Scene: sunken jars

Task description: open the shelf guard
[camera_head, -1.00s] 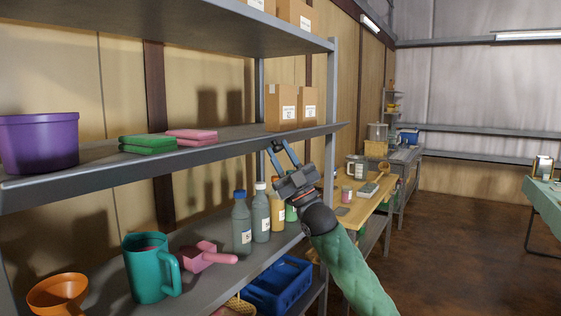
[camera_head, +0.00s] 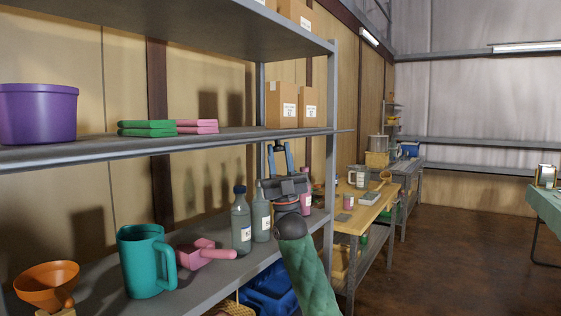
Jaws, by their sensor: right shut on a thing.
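The shelf guard (camera_head: 225,140) appears as a thin dark bar along the front edge of the middle shelf, its right end sticking out past the post. It is hard to tell from the shelf edge. My right gripper (camera_head: 279,146) points up from below, its two blue fingertips at the bar near its right part. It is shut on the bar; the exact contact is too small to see. My left gripper is not in view.
The middle shelf holds a purple bucket (camera_head: 38,113), green cloths (camera_head: 147,128), pink cloths (camera_head: 197,126) and boxes (camera_head: 281,105). Below stand a teal jug (camera_head: 146,262), a pink scoop (camera_head: 203,254), an orange funnel (camera_head: 47,285) and bottles (camera_head: 241,222) close beside my right gripper.

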